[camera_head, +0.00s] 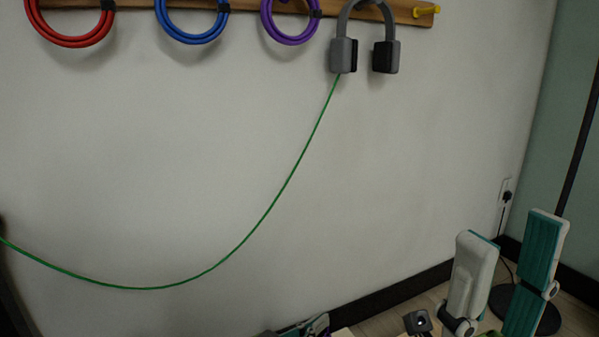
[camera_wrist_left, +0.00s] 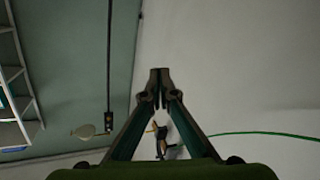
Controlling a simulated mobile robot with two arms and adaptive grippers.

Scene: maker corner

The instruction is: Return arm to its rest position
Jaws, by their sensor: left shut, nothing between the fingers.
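In the left wrist view my left gripper (camera_wrist_left: 160,76) has its two fingers brought together at the tips, with nothing held between them. In the head view only small parts of my grippers show at the bottom edge. A teal and grey part (camera_head: 318,325) is probably my left gripper, cut off by the frame. A dark block (camera_head: 418,322) to its right seems to belong to my other arm. White and teal arm links of mine stand at the lower right. The right gripper's fingers cannot be made out.
Red (camera_head: 70,40), blue (camera_head: 190,38) and purple (camera_head: 290,38) coiled cables and grey headphones (camera_head: 343,55) hang from a wooden rail (camera_head: 405,13). A green cable (camera_head: 245,240) sags from the headphones to the left edge. A black round base (camera_head: 549,318) stands on the floor at right.

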